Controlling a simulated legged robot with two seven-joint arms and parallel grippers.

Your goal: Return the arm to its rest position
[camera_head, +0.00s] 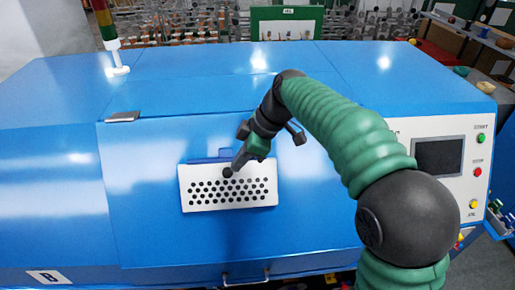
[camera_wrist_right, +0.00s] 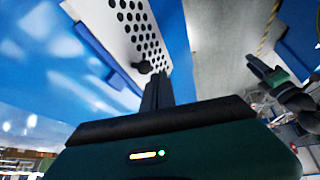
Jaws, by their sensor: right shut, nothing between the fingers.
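My right arm, with a green ribbed sleeve, comes in from the lower right in the head view. It reaches over the front of a blue machine (camera_head: 150,140). Its right gripper (camera_head: 236,168) points down toward a white perforated panel (camera_head: 240,194) on the machine's front. In the right wrist view its dark fingers (camera_wrist_right: 157,88) are together, with nothing between them. A small dark round knob (camera_wrist_right: 143,67) shows on the panel close to the fingertips; I cannot tell whether they touch. A dark and green part at the right of the wrist view looks like my left gripper (camera_wrist_right: 262,70).
A control panel (camera_head: 462,155) with a dark screen and coloured buttons is on the machine's right side. A signal light (camera_head: 110,35) stands at the back left. A handle (camera_head: 246,281) is low on the front. Shelves and a green board (camera_head: 287,14) are behind.

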